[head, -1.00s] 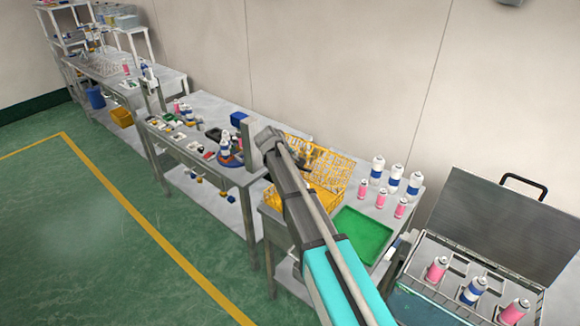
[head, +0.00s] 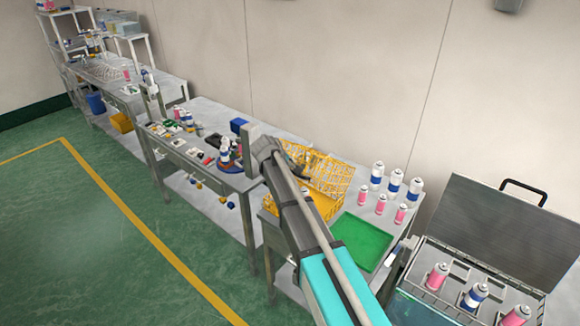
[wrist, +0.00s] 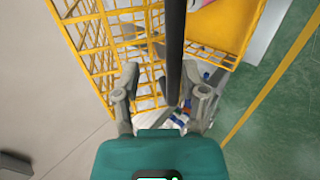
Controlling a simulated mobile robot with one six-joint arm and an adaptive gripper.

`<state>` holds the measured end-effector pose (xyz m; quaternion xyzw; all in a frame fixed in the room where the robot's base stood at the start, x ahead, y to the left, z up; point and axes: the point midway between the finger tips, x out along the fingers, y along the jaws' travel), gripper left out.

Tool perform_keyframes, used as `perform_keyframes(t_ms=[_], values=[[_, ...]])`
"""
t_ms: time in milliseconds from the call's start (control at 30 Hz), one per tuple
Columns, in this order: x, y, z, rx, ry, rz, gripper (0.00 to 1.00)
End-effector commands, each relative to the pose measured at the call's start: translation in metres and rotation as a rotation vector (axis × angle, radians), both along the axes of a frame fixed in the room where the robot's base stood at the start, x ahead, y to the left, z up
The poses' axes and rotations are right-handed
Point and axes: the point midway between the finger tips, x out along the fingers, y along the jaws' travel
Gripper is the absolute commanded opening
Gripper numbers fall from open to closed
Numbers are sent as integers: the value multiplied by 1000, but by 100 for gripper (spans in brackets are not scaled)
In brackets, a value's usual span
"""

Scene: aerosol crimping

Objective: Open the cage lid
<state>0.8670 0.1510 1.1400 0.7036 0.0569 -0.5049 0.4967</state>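The yellow wire cage (head: 326,206) stands on the near table, partly hidden by my arm. Its wire lid panel (head: 330,172) appears raised, leaning back along the wall side. In the wrist view, yellow mesh (wrist: 82,48) fills the left and upper middle, and a yellow walled part (wrist: 222,32) with a pink thing shows at upper right. My gripper (wrist: 166,96) has its fingers spread apart, close to the mesh; contact cannot be told. A dark bar (wrist: 173,50) runs down between the fingers. In the head view my gripper (head: 299,169) is small and partly hidden at the cage.
A green tray (head: 362,240) lies right of the cage, with several white-blue and pink cans (head: 394,184) behind it. A metal bath (head: 470,262) with its lid up stands at right. Another cluttered table (head: 190,150) is at left. The green floor (head: 70,240) is clear.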

Motion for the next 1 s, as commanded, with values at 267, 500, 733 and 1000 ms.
perform_keyframes(t_ms=[267,500,733,1000], values=[[-8,6,13,0,0,0,54],[-14,12,21,0,0,1,54],[-19,16,29,0,0,1,54],[-26,22,39,0,0,0,54]])
